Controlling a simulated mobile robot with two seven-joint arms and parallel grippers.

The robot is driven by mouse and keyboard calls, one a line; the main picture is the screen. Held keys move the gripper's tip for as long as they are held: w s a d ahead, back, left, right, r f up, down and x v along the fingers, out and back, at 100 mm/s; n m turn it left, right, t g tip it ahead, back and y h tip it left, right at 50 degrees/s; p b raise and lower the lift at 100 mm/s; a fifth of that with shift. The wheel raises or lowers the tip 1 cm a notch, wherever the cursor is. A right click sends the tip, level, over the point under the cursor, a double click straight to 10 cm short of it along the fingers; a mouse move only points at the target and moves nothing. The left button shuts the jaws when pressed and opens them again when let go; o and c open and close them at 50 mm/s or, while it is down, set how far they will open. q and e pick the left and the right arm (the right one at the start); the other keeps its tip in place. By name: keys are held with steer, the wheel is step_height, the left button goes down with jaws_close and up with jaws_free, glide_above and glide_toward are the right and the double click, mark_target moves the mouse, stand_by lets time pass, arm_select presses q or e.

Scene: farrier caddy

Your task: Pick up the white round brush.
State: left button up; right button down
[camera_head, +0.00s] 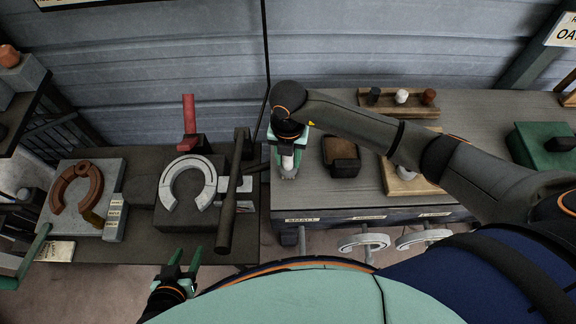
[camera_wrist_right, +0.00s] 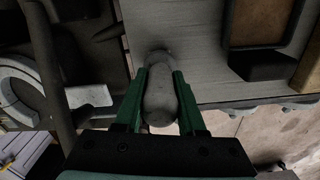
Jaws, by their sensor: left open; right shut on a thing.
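My right gripper (camera_head: 288,150) is shut on the white round brush (camera_head: 288,167), at the left end of the right-hand bench. My left gripper (camera_head: 184,257) is open and empty, low in front of the left bench.
The left bench holds a pale horseshoe (camera_head: 175,186) on a dark block, a dark hammer-like tool (camera_head: 232,200) and a brown horseshoe (camera_head: 70,192). On the right bench (camera_head: 335,205) are a brown box (camera_head: 341,155), a wooden rack (camera_head: 375,108) and a green box (camera_head: 540,146).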

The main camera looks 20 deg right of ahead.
steer(key=shift+r, duration=0.1)
steer(key=shift+r, duration=0.55)
steer(key=s+a+r+p, duration=0.1)
steer(key=s+a+r, duration=0.3)
steer(key=s+r, duration=0.7)
steer(key=shift+s+a+r, duration=0.2)
steer(key=shift+s+r, duration=0.15)
steer(key=shift+s, duration=0.85)
stand_by(0.4)
